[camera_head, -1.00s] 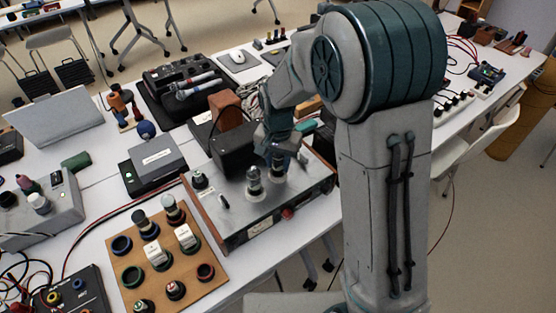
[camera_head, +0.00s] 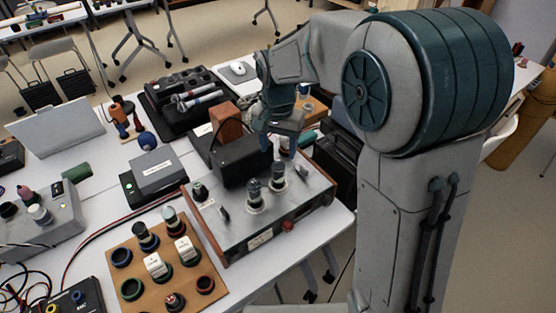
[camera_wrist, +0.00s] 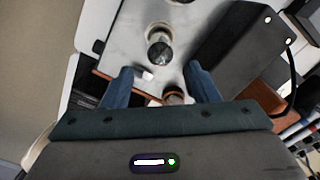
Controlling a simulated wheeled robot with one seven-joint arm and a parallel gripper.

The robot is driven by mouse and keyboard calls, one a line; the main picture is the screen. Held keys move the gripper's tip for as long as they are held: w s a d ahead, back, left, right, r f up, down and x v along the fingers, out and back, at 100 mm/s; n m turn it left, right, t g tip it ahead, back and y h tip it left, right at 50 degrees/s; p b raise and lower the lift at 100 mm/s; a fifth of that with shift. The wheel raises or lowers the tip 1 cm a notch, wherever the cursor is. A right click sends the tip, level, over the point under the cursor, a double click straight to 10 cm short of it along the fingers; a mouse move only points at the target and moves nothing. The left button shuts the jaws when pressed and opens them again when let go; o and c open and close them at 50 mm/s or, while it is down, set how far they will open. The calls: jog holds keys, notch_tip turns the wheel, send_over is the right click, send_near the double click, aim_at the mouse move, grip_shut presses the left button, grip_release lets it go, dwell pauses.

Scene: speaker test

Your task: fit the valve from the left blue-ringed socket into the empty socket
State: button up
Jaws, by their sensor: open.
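A brown board (camera_head: 137,245) at the lower left carries colour-ringed sockets; its left blue-ringed socket (camera_head: 121,257) looks empty. A grey metal chassis (camera_head: 235,220) stands behind and right of it. Two dark-topped valves stand upright in pale sockets on it, a left valve (camera_head: 254,192) and a right valve (camera_head: 277,176). My gripper (camera_head: 283,147) is above and behind the right valve. In the wrist view my gripper (camera_wrist: 160,84) is open, and a valve (camera_wrist: 160,50) stands beyond its fingertips. A round rimmed thing (camera_wrist: 173,97) near the palm is partly hidden; I cannot tell what it is.
A black box (camera_head: 241,160) and a brown block (camera_head: 226,121) stand behind the chassis, close to my gripper. A black-topped piece (camera_head: 200,192) is at the chassis's left. Valves and white cartons (camera_head: 157,266) stand on the board. A grey box (camera_head: 158,165) lies left.

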notch_tip(320, 180, up, 2)
jog(key=shift+r, duration=0.15)
jog(key=shift+s+d+r, duration=0.15)
jog(key=shift+d+r, duration=0.05)
jog(key=shift+d, duration=0.05)
jog(key=s+d+n+t, duration=0.2)
jog(key=s+d+n, duration=0.1)
jog(key=s+d, duration=1)
jog(key=s, duration=0.5)
jog(key=shift+s+d+r+n+t, duration=0.15)
jog(key=shift+s+r+n+t, duration=0.05)
jog(key=shift+r+n+t, duration=0.2)
